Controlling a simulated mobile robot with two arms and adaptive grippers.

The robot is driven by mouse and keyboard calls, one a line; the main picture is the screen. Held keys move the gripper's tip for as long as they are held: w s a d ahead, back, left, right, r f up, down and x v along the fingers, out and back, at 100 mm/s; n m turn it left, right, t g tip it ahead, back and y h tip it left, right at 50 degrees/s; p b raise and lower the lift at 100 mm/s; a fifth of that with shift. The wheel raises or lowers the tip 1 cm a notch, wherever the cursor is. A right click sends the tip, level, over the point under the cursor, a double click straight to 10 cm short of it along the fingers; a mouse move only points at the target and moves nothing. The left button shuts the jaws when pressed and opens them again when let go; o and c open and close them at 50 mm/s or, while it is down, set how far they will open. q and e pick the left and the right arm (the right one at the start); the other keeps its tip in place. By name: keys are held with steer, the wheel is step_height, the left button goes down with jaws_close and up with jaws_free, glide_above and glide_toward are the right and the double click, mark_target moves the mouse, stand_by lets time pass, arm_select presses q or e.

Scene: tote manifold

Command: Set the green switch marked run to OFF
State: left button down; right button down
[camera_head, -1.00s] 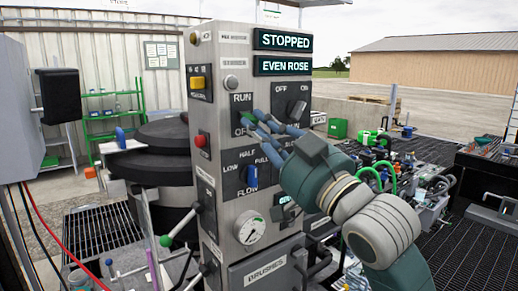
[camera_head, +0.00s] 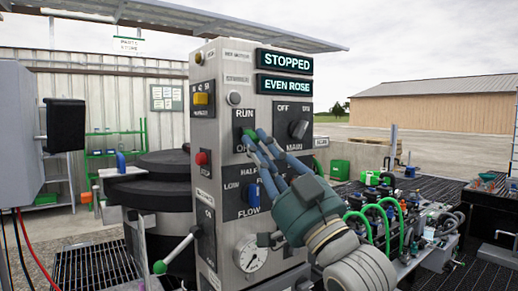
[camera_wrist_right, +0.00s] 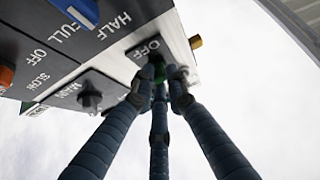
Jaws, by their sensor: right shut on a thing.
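The green switch (camera_head: 251,133) sits on a dark plate between the labels RUN above and OFF below, on the grey control panel (camera_head: 224,75). The blue fingers of my right gripper (camera_head: 260,139) come up from the lower right and are shut on the switch. In the right wrist view, the fingertips (camera_wrist_right: 162,92) close around a bit of green (camera_wrist_right: 160,72) beside the OFF label. The fingers hide most of the switch, so its setting cannot be told. The upper display (camera_head: 284,61) reads STOPPED. My left gripper is not in view.
A dark MAIN knob (camera_head: 299,129) is just right of the fingers. A blue FLOW selector (camera_head: 253,195) and a pressure gauge (camera_head: 251,254) are below. A red button (camera_head: 201,158) and a green-tipped lever (camera_head: 160,267) are at the panel's left side.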

steer(key=c, duration=1.7)
jaws_free()
steer(key=shift+w+d, duration=0.1)
steer(key=v, duration=1.2)
